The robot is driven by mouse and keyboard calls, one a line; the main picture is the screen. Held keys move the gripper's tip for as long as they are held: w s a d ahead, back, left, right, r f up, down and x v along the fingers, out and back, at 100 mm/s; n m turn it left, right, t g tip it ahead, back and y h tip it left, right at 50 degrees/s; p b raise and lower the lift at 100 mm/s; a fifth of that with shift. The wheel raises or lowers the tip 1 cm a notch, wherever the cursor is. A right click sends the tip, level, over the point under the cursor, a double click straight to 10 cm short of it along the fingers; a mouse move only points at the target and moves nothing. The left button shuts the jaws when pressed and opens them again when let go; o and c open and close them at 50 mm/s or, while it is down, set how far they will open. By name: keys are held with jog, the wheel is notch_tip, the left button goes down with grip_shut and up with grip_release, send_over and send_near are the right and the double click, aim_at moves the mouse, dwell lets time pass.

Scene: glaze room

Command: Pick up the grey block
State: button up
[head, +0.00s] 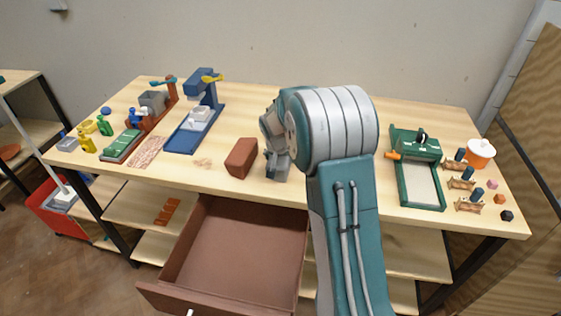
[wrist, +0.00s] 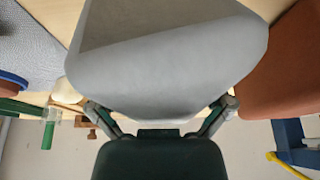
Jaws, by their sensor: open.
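The grey block (wrist: 165,65) fills the upper middle of the wrist view, close to the camera. My gripper (wrist: 163,118) is open, with a fingertip near each lower side of the block; I cannot tell whether they touch it. In the head view my gripper (head: 275,160) points down over the front middle of the table, just right of a red-brown block (head: 241,157). There my arm and gripper mostly hide the grey block. The red-brown block also shows at the right edge of the wrist view (wrist: 290,65).
The wooden table (head: 245,105) has an open brown drawer (head: 240,250) below its front edge. A blue press (head: 200,105) stands left, a green tray-like machine (head: 417,170) right. An orange-and-white pot (head: 480,152) and small pieces crowd the right end. The back middle is mostly clear.

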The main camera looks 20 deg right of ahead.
jog(key=shift+d+f, duration=0.1)
jog(key=shift+d, duration=0.05)
jog(key=c, duration=1)
